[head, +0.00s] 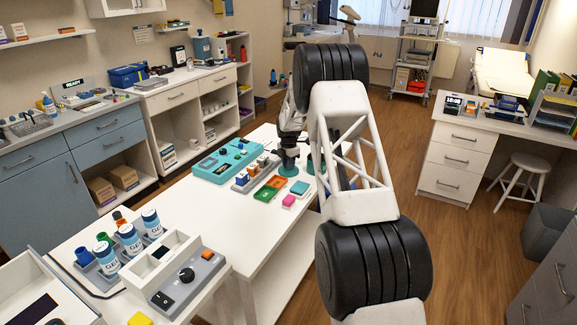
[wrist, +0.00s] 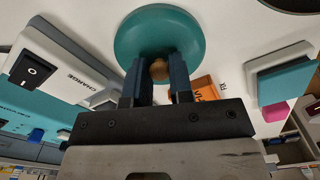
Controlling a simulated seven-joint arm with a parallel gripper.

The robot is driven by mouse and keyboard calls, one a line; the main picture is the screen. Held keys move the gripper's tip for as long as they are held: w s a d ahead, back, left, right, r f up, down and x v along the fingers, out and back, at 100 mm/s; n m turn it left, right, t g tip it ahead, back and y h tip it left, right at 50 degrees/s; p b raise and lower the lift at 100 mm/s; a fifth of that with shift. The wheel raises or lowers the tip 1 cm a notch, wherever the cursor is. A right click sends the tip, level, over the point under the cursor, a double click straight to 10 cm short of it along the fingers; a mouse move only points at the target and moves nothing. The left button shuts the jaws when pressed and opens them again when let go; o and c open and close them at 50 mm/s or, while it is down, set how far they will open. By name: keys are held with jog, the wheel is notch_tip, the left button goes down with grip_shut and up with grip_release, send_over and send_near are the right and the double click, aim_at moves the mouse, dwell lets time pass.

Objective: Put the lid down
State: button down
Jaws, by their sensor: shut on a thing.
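The lid (wrist: 150,28) is a teal round disc with a small brown knob (wrist: 159,69), at the top middle of the wrist view. My gripper (wrist: 157,85) has its two dark fingers shut on the knob, one on each side. In the head view the lid (head: 288,170) shows as a small teal disc under my gripper (head: 288,157), over the white table (head: 235,215). I cannot tell whether the lid touches the table or hangs just above it.
Near the lid are a teal device (head: 225,160), a green tray (head: 266,193), a pink block (head: 288,201) and a teal-topped block (head: 300,187). A white switch unit (wrist: 85,75) shows left in the wrist view. Bottles (head: 130,239) stand nearer; the table between is bare.

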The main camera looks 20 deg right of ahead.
jog(key=shift+f, duration=0.25)
jog(key=shift+f, duration=0.15)
jog(key=c, duration=1)
grip_release()
notch_tip(320, 180, up, 12)
dwell(0.4)
jog(key=shift+r, duration=0.2)
